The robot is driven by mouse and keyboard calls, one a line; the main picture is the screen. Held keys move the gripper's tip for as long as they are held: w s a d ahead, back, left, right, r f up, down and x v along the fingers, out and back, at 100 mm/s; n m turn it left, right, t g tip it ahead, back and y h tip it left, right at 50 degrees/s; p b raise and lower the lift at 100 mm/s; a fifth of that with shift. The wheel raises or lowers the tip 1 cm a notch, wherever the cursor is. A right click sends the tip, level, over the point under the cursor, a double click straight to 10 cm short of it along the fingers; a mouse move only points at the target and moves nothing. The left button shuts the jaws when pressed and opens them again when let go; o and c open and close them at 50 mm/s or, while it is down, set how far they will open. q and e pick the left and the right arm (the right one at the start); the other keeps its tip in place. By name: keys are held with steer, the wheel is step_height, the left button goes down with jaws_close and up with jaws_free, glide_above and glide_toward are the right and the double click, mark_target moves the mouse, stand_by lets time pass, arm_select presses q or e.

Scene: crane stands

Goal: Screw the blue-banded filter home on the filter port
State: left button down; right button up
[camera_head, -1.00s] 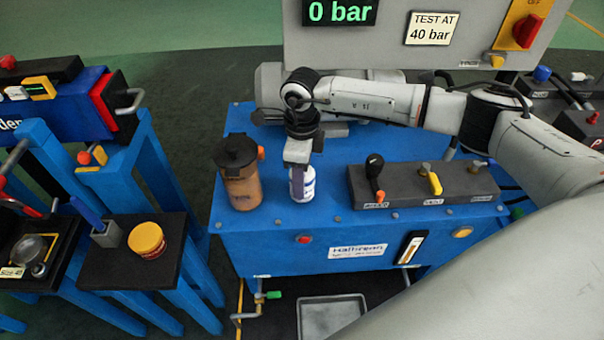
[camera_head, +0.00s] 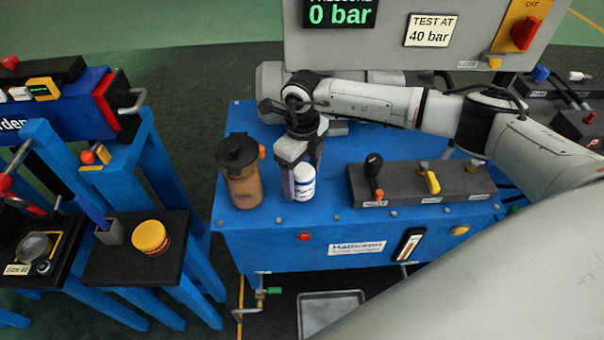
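The blue-banded filter (camera_head: 304,184) is a small white cylinder with blue bands and lettering. It stands upright on the blue bench top, near its front edge; its bottom end and the port are hidden. My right gripper (camera_head: 302,176) points down over it from above, with a finger beside the filter's left side and the other towards its right. Whether the fingers press on it is too small to tell. My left gripper is not in view.
A brown container with a black lid (camera_head: 240,172) stands close left of the filter. A dark valve block (camera_head: 422,184) with levers is to the right. A pressure display (camera_head: 340,13) reads 0 bar. A yellow-lidded jar (camera_head: 150,237) sits on the left stand's black shelf (camera_head: 125,268).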

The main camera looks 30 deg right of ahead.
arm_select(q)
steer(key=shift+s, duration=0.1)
arm_select(e)
steer(key=shift+r, duration=0.1)
steer(key=shift+r+p, duration=1.85)
steer(key=shift+r, duration=0.6)
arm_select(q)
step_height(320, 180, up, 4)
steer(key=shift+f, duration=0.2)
arm_select(e)
steer(key=shift+r, duration=0.55)
arm_select(q)
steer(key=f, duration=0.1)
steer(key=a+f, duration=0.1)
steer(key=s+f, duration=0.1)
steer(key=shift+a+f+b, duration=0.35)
steer(key=shift+b, duration=0.05)
arm_select(e)
step_height(320, 180, up, 9)
